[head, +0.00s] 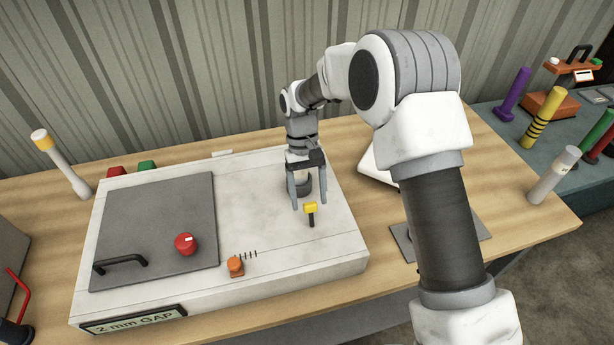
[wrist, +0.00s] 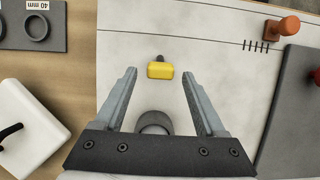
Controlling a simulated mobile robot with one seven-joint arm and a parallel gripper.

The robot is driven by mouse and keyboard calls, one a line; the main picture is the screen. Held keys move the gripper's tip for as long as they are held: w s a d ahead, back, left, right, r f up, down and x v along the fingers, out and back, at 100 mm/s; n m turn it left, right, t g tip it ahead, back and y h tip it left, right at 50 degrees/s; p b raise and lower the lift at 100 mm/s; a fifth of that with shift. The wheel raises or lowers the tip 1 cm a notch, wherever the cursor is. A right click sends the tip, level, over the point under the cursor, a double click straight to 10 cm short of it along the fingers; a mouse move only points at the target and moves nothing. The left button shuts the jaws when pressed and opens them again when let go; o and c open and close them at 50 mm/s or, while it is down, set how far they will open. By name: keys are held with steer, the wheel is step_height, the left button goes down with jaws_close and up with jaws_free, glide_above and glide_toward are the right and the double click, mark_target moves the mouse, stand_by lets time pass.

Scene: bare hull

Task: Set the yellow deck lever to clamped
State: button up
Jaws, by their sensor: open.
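The yellow deck lever (head: 310,208) has a yellow block handle on a short dark stem and stands on the right part of the white deck (head: 270,215). In the wrist view the yellow handle (wrist: 160,70) lies just past the fingertips, centred between their lines. My gripper (head: 309,201) is open and empty, pointing down above the deck with its fingertips close to the lever. In the wrist view my gripper (wrist: 158,72) shows both fingers apart. I cannot tell whether a finger touches the handle. A grey round part (wrist: 154,122) sits on the deck between the fingers.
The deck also bears an orange knob (head: 236,266) beside tick marks, a red knob (head: 185,243) and a grey lid (head: 150,220) with a black handle. A "2 mm GAP" display (head: 133,320) is on its front. Coloured cylinders (head: 545,115) stand at the right.

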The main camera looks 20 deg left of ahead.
steer(key=b+v, duration=0.1)
steer(key=v, duration=1.6)
